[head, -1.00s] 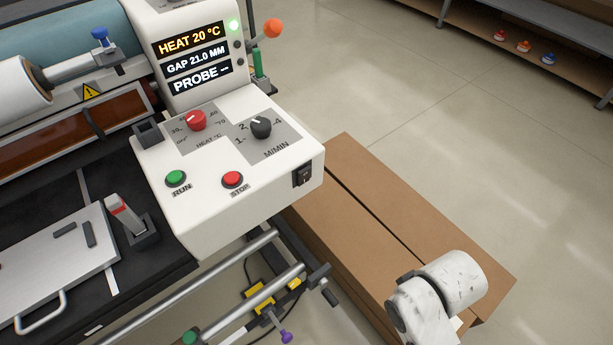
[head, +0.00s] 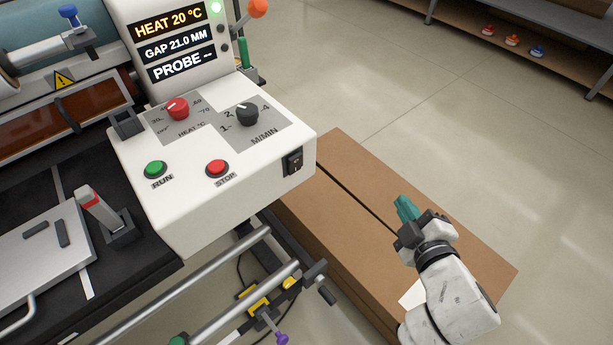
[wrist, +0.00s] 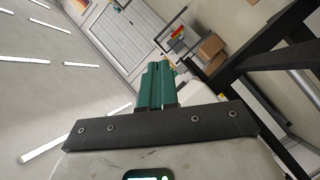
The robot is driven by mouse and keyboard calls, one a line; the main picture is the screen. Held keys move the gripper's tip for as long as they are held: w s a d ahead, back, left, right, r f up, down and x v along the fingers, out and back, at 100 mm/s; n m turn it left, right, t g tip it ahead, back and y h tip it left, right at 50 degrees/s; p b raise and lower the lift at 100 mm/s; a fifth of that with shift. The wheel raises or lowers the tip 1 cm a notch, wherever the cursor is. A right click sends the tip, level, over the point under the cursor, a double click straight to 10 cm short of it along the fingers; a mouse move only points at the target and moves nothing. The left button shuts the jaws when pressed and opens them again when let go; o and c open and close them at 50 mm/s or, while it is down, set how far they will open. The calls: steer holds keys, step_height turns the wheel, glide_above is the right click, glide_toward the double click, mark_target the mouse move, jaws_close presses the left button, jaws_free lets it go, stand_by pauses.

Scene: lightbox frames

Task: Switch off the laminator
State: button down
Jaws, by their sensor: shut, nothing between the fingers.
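The laminator's white control box (head: 200,205) stands at the left centre of the head view. A black rocker switch (head: 293,162) is on the right side face. The top carries a green RUN button (head: 155,168), a red STOP button (head: 217,168), a red heat knob (head: 177,107) and a dark speed knob (head: 247,112). My gripper (head: 405,206), with teal fingers, is shut and empty, right of the switch and apart from it. The wrist view shows the shut fingers (wrist: 157,84).
A long brown cardboard box (head: 350,215) lies right of the machine, below my gripper. Metal rails (head: 225,290) and a crank handle (head: 318,283) stick out below the control box. An orange-balled lever (head: 257,8) stands behind. Open floor lies to the right.

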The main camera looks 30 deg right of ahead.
mark_target(296, 162)
steer(key=a+r+n+t+y+b, duration=0.2)
steer(key=a+r+n+t+y, duration=0.2)
steer(key=a+n+y, duration=0.5)
steer(key=a+n+t, duration=0.1)
steer(key=a+n, duration=0.2)
steer(key=shift+s+n+b, duration=0.2)
steer(key=shift+n+b, duration=0.1)
steer(key=shift+n, duration=0.1)
steer(key=shift+a, duration=0.1)
steer(key=p+x, duration=0.4)
steer(key=x, duration=1)
